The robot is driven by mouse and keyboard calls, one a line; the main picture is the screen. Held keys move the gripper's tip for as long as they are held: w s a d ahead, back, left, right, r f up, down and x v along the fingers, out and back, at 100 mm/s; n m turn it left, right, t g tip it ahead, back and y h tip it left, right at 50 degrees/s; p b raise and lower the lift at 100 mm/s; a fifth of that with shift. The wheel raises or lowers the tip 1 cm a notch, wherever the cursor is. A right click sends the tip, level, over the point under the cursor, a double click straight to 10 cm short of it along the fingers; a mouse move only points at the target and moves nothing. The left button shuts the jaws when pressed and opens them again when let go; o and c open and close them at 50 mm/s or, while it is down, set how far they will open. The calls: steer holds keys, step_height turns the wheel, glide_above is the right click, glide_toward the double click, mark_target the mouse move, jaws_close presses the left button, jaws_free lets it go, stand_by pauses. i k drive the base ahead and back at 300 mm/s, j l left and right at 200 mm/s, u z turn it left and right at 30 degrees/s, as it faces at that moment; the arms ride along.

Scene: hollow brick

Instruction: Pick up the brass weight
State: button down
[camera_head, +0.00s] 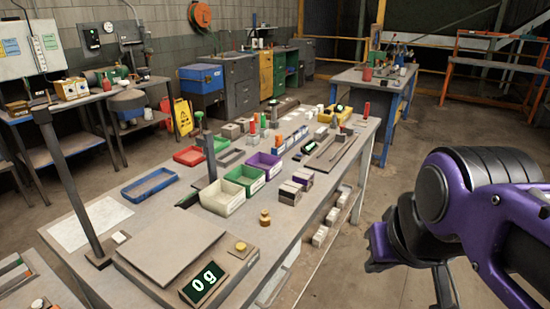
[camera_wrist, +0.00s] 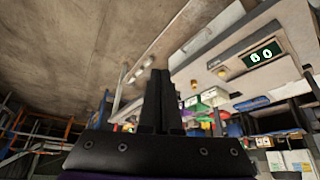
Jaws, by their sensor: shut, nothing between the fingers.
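The brass weight (camera_head: 265,217) is a small knobbed cylinder standing upright on the workbench (camera_head: 285,232), near its right edge and to the right of the scale. In the wrist view a small brass shape (camera_wrist: 194,84) right of the fingers looks like the same weight. My gripper (camera_wrist: 160,72) is shut and empty, with its two dark fingers together. In the head view my purple arm is at the right, off the bench's side and apart from the weight; the fingertips are not clear there.
A flat scale (camera_head: 172,244) with a display (camera_head: 204,283) reading 0 g and a round brass-coloured piece (camera_head: 240,247) stands left of the weight. Floor right of the bench is open.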

mark_target(265, 218)
steer(key=i+l, duration=0.7)
steer(key=i+l+u, duration=0.3)
steer(key=i+l, duration=0.15)
steer(key=l, duration=0.3)
steer(key=u, duration=1.35)
